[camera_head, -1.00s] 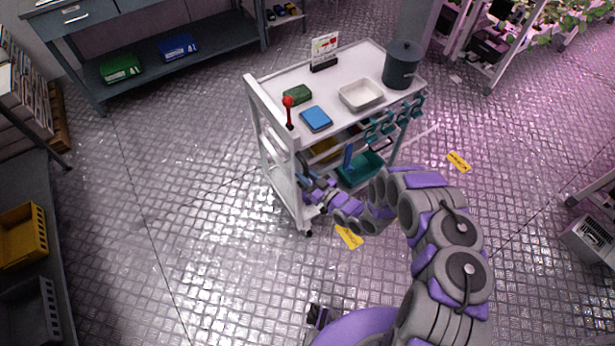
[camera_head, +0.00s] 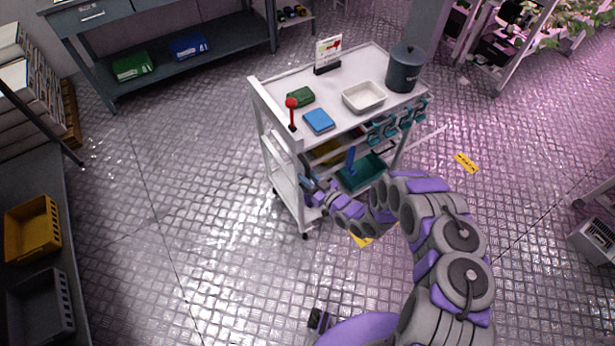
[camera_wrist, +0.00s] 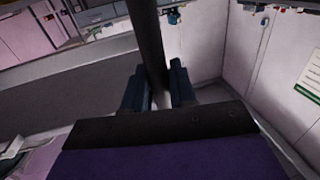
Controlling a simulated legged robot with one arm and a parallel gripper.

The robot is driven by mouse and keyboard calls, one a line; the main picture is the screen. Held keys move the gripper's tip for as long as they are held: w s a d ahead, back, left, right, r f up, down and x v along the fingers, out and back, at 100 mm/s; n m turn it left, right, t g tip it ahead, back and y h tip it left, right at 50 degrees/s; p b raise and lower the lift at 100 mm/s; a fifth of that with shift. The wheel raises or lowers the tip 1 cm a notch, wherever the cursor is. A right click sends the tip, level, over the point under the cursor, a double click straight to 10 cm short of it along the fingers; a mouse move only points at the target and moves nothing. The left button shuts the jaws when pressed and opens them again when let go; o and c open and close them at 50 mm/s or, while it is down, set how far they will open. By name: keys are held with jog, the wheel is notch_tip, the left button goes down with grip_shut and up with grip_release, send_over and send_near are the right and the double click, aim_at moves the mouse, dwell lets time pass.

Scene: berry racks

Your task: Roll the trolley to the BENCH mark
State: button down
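The white trolley (camera_head: 278,160) stands upright on the floor in the middle of the head view. My gripper (camera_head: 308,184) is at its near left end. In the wrist view a dark bar (camera_wrist: 149,40), which appears to be the trolley's handle, runs between the two fingers of my gripper (camera_wrist: 158,88), and they are closed around it. One yellow floor mark (camera_head: 361,240) lies beside the trolley's near foot, partly hidden by my arm. Another yellow mark (camera_head: 466,162) lies right of the trolley. Their lettering is too small to read.
The trolley carries a lidded dark pot (camera_head: 405,68), a white tray (camera_head: 364,96), a blue box (camera_head: 319,120) and a sign (camera_head: 328,52). A grey bench (camera_head: 150,65) stands at the back left. Shelving (camera_head: 60,210) lines the left. Open floor (camera_head: 190,190) lies between.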

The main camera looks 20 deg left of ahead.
jog(key=c, duration=1.1)
grip_release()
jog(key=v, duration=1.7)
jog(key=shift+d+p, duration=0.1)
jog(key=shift+p, duration=0.3)
